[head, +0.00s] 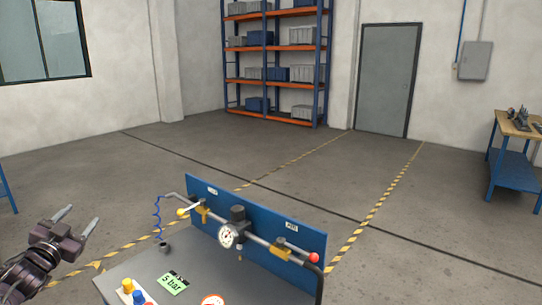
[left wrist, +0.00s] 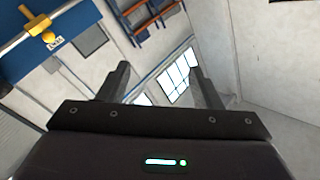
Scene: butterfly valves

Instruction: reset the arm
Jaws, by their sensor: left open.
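My left gripper (head: 82,214) is at the lower left of the head view, open and empty, clear of the bench to its right. Its two fingers also show spread apart in the left wrist view (left wrist: 158,68), with nothing between them. The blue valve panel (head: 215,196) stands on a grey bench (head: 120,276). My right gripper is not in view.
A green "5 bar" card (head: 173,283) and several coloured buttons (head: 138,297) are on the bench. A blue coiled hose (head: 157,217) hangs at the panel's left end. A shelf rack (head: 275,82), a door (head: 384,80) and a workbench (head: 515,165) stand far off. The floor between is clear.

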